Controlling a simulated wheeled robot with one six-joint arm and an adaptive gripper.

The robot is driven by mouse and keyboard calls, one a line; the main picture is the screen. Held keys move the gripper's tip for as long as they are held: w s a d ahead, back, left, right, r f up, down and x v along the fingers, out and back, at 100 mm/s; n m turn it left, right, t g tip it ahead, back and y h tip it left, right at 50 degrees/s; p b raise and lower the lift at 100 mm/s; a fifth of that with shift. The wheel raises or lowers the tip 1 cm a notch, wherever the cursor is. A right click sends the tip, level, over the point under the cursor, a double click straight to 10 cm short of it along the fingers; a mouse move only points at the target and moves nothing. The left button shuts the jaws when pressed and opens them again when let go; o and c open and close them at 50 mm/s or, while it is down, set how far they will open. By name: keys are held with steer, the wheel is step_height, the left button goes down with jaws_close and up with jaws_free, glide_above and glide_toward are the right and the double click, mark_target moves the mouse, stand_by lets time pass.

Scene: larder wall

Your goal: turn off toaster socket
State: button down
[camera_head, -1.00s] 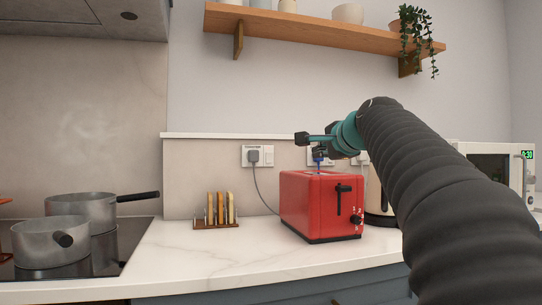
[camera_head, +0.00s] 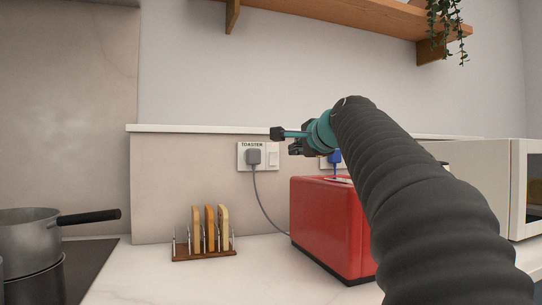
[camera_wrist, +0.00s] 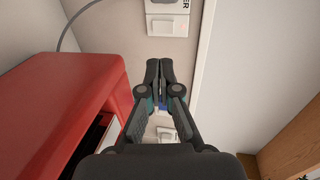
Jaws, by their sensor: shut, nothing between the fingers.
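The toaster socket (camera_head: 246,167) is a white wall plate labelled TOASTER, with a grey plug (camera_head: 253,157) in its left side and a white rocker switch (camera_head: 272,158) on its right. I cannot tell the rocker's position. My gripper (camera_head: 295,149) is shut and empty, just right of this plate in the head view. In the wrist view its closed fingertips (camera_wrist: 159,67) appear below a plate with a label ending in ER (camera_wrist: 181,5) and its switch (camera_wrist: 166,25), with a visible gap between. The red toaster (camera_head: 325,225) stands below my gripper.
A second socket with a blue plug (camera_head: 335,156) is partly hidden behind my arm. A grey cord (camera_head: 264,205) runs down behind the toaster. A toast rack (camera_head: 205,253) stands left, a pan (camera_head: 30,235) farther left. A wooden shelf (camera_head: 330,18) is above.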

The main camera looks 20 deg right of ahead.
steer(key=shift+d, duration=0.15)
steer(key=p, duration=0.2)
glide_toward(273, 156)
steer(key=w, duration=0.2)
steer(key=w+f, duration=0.1)
steer(key=w, duration=0.2)
steer(key=shift+w+f, duration=0.1)
steer(key=shift+f, duration=0.05)
steer(key=shift+w+p, duration=0.4)
steer(key=shift+w, duration=0.35)
